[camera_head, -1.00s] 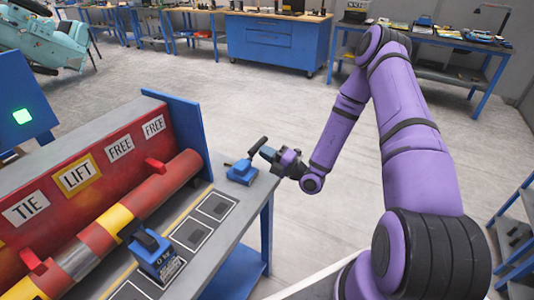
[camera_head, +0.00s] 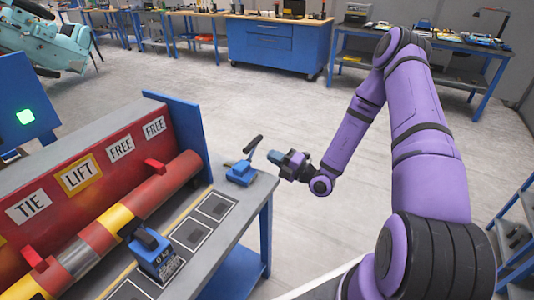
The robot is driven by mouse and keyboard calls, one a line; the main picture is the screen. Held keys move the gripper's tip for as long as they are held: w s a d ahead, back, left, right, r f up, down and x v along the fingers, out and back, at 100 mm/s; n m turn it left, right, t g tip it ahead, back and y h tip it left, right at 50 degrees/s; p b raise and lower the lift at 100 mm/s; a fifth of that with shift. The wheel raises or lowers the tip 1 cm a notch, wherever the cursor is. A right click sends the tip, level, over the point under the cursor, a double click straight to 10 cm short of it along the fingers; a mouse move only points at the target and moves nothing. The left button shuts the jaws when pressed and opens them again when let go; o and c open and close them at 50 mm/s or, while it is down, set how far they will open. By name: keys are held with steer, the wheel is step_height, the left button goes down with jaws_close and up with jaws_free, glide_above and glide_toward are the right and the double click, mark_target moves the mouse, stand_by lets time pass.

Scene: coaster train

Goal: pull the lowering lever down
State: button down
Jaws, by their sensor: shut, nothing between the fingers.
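A lever with a black handle (camera_head: 253,144) stands on a small blue base (camera_head: 240,174) near the far right corner of the grey bench. The handle leans up and to the right. My gripper (camera_head: 270,156) is just right of the lever, apart from the handle, with its tip pointing left toward it. The gripper is shut and empty. Its fingers are small in this view. I see no writing on the lever that names it.
A red panel with TIE, LIFT and FREE labels (camera_head: 120,149) runs along the bench (camera_head: 214,232), with a red and yellow bar before it. A blue block with a black handle (camera_head: 152,252) stands nearer. Open floor lies to the right.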

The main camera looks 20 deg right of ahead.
steer(key=v, duration=0.9)
steer(key=s+a+r+n+g, duration=0.35)
steer(key=r+n+g, duration=0.3)
steer(key=n, duration=0.25)
steer(key=s+a+r+n+g+y, duration=0.1)
steer(key=s+a+r+n+g, duration=0.3)
steer(key=r+n, duration=0.4)
steer(key=s+a+r+n+g, duration=0.25)
steer(key=r+n+g, duration=0.4)
steer(key=n, duration=0.35)
steer(key=s+d+r+n+t+h, duration=0.1)
steer(key=s+r+n+t+h, duration=0.2)
steer(key=s+r+n+h, duration=0.3)
steer(key=s+d+r+n+t+h, duration=0.2)
steer(key=s+r+n+t+h, duration=0.1)
steer(key=s+r+n+h, duration=0.4)
step_height(320, 180, up, 4)
steer(key=s+n, duration=0.1)
steer(key=n, duration=0.5)
steer(key=shift+d+n, duration=0.3)
steer(key=shift+a+f, duration=0.15)
